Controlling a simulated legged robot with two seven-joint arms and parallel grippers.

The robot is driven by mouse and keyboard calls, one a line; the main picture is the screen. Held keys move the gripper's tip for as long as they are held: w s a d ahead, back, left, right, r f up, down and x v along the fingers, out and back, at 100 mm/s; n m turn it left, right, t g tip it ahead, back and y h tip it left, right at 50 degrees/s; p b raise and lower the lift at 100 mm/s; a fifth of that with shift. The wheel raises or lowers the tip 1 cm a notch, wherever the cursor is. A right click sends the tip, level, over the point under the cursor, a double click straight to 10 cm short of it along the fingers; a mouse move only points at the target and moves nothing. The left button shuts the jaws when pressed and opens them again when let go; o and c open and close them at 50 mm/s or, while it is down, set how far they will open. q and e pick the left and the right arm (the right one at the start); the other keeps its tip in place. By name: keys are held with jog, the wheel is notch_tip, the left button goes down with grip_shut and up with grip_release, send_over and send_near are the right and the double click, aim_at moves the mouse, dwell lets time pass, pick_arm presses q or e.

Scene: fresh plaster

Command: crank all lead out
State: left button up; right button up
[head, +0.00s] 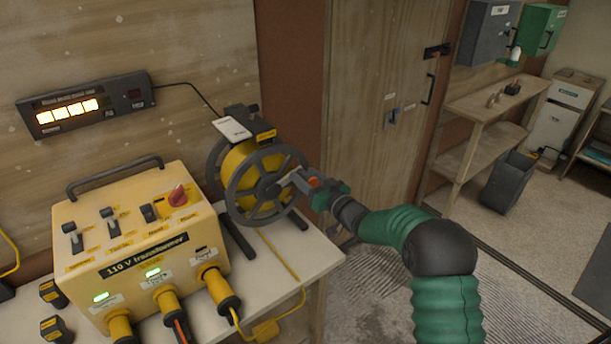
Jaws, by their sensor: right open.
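A cable reel (258,183) with dark grey spoked flanges and a yellow drum stands on the bench beside the transformer. Yellow lead still fills its drum. A length of yellow lead (287,265) runs down from the reel to the bench top. My right gripper (303,183) is at the near flange's right side, with its jaws open. A small orange part shows at the jaws; I cannot tell whether it is the crank knob or part of the gripper. The crank is mostly hidden there. My left gripper is not in view.
A yellow 110 V transformer (140,245) with several plugs fills the bench's left part. A lit display (85,104) is on the wall. Right of the bench are a door (375,80), open floor and a shelf unit (490,110).

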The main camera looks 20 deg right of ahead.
jog(key=shift+a+r, duration=0.1)
jog(key=shift+a, duration=0.25)
jog(key=shift+d, duration=0.1)
grip_shut()
dwell(1.1)
